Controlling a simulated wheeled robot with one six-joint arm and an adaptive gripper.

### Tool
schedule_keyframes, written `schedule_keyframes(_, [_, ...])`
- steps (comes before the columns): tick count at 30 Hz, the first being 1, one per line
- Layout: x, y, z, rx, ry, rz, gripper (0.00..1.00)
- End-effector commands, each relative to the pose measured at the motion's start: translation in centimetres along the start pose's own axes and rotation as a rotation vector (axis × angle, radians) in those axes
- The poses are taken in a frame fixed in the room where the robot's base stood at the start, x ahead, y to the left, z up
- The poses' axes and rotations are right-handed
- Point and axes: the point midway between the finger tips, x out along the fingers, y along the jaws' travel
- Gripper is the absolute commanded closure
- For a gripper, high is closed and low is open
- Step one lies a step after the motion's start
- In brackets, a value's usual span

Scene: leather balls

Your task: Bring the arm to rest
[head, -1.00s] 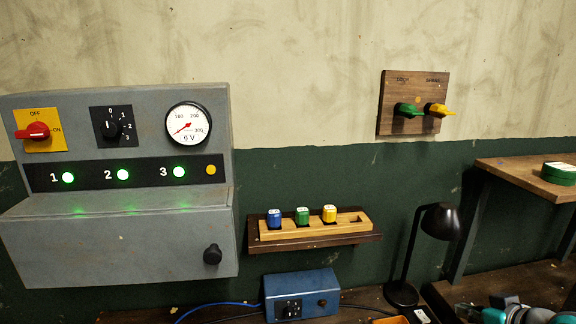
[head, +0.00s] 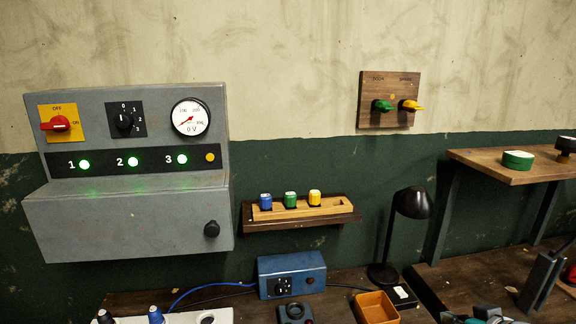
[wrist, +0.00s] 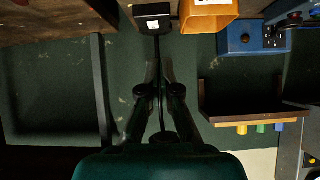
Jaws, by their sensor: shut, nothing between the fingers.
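My gripper (wrist: 160,72) shows in the wrist view, its two dark fingers reaching up from a teal body at the bottom edge. The fingers come together at their tips and hold nothing. They appear in front of the dark green wall, apart from the objects around them. In the head view, teal and grey parts (head: 487,314) show at the bottom right edge; I cannot tell whether they belong to my arm.
A grey control panel (head: 125,225) hangs at left. A wall shelf (head: 290,222) holds blue, green and yellow pieces. Below are a blue box (head: 291,276), an orange tray (head: 377,308) and a black lamp (head: 412,203). A wooden shelf (head: 500,167) with a green round object (head: 517,160) is at right.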

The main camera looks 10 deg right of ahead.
Motion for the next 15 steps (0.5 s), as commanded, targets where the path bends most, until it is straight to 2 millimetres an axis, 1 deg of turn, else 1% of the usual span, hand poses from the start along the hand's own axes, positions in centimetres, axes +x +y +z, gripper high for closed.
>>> schedule_keyframes(8, [1.9,-2.2,3.2,0.047,0.025,0.004,1.00])
schedule_keyframes(11, [2.7,-3.5,4.9,0.068,0.038,0.007,1.00])
schedule_keyframes(14, [3.4,-5.0,7.2,0.095,0.056,0.016,1.00])
schedule_keyframes(15, [3.6,-5.7,8.3,0.105,0.063,0.020,1.00])
